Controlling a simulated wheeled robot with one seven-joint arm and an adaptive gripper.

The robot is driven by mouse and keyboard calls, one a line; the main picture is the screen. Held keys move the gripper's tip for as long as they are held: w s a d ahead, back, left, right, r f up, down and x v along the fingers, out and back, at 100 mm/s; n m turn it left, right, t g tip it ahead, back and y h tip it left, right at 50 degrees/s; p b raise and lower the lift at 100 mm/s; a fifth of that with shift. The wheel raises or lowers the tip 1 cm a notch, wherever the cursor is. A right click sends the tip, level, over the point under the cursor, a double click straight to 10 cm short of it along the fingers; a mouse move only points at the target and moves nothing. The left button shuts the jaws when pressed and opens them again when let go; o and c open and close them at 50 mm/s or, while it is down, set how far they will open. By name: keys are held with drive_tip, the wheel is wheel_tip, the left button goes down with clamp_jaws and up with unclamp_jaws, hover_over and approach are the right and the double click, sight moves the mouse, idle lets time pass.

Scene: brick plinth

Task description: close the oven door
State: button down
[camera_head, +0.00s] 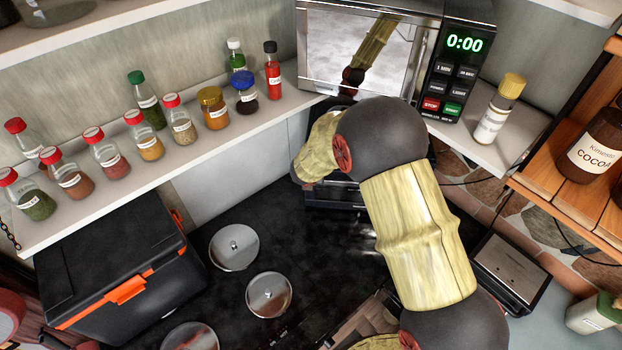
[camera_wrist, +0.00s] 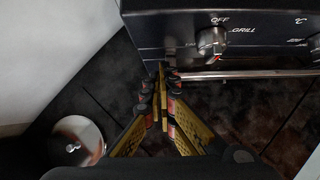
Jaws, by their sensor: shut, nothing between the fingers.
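The oven (camera_wrist: 275,32) shows in the wrist view as a dark front panel with a knob marked OFF and GRILL. A metal bar handle (camera_wrist: 260,75) runs just below the panel. My gripper (camera_wrist: 162,78) is shut and empty, its fingertips at the left end of that bar; I cannot tell if they touch it. How far the door stands open is unclear from this angle. In the head view a dark part of the oven (camera_head: 335,198) shows below the microwave, mostly hidden behind my arm, which also hides my gripper.
A microwave (camera_head: 360,50) stands on the shelf above. Spice jars (camera_head: 140,135) line the white shelf. Round metal lids (camera_head: 234,247) lie on the dark counter, one also at lower left in the wrist view (camera_wrist: 75,140). A black and orange box (camera_head: 110,262) stands at left.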

drive_tip(key=shift+r, duration=0.1)
drive_tip(key=v, duration=1.1)
drive_tip(key=shift+s+r, duration=0.25)
drive_tip(key=shift+r, duration=0.05)
drive_tip(key=shift+a, duration=0.1)
drive_tip(key=s+d+m+g+h+b, duration=0.15)
drive_tip(key=s+d+m+b, duration=0.35)
drive_tip(key=s+m, duration=0.55)
drive_tip(key=s+d+m+g+h+b, duration=0.1)
drive_tip(key=s+d+m+g+b, duration=0.2)
drive_tip(key=s+d+m, duration=0.75)
drive_tip(key=s+f+m+t+y+b, duration=0.3)
drive_tip(key=s+f+m+b, duration=0.5)
drive_tip(key=b, duration=1.4)
drive_tip(key=s+m, duration=0.4)
drive_tip(key=m, duration=0.1)
